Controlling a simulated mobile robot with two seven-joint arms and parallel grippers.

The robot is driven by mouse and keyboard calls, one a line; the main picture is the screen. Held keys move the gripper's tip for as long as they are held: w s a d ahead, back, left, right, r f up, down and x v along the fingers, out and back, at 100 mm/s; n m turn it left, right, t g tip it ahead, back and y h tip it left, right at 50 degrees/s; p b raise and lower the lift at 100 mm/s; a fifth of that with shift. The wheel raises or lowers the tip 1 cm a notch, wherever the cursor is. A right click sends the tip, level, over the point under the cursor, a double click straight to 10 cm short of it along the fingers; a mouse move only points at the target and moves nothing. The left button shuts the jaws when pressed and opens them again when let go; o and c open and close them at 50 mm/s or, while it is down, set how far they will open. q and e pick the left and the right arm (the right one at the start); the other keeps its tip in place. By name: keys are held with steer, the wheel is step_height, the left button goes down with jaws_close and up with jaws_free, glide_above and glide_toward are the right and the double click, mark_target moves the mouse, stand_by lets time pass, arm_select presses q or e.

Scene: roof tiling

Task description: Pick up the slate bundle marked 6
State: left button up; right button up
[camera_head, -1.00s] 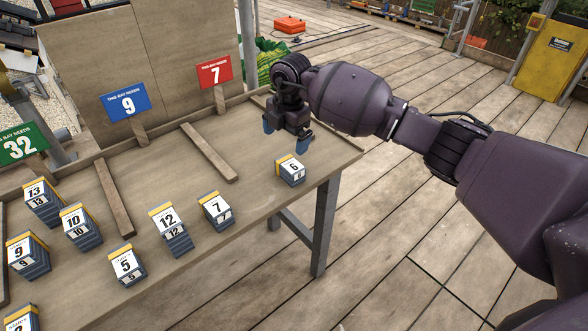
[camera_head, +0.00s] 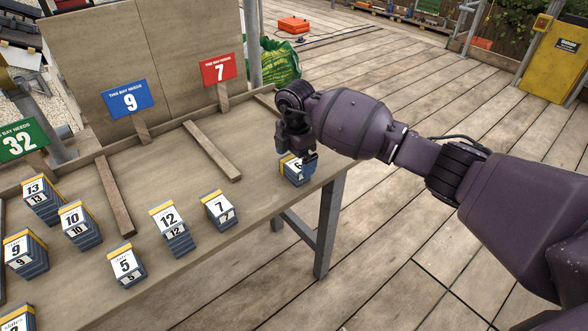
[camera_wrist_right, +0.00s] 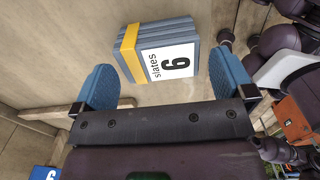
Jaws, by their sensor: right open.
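The slate bundle marked 6 (camera_head: 292,172) lies at the right end of the table (camera_head: 262,196), partly hidden by my right gripper in the head view. In the right wrist view the bundle (camera_wrist_right: 165,55) is a grey-blue stack with a yellow band and a white label. My right gripper (camera_head: 297,157) is over it, pointing down, open. In the wrist view its blue fingers (camera_wrist_right: 165,85) stand apart, with the bundle lying ahead between them, clear of both. My left gripper is not in view.
Other bundles stand to the left: 7 (camera_head: 219,209), 12 (camera_head: 171,228), 5 (camera_head: 126,266), 10 (camera_head: 78,225). Wooden strips (camera_head: 212,152) divide the table.

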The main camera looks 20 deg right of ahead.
mark_target(294, 162)
step_height(294, 162, down, 4)
steer(key=shift+w+f+b, duration=0.1)
steer(key=shift+f+b, duration=0.1)
steer(key=shift+b, duration=0.25)
steer(key=shift+r, duration=0.1)
steer(key=shift+a, duration=0.1)
steer(key=c, duration=0.9)
steer(key=shift+r, duration=0.15)
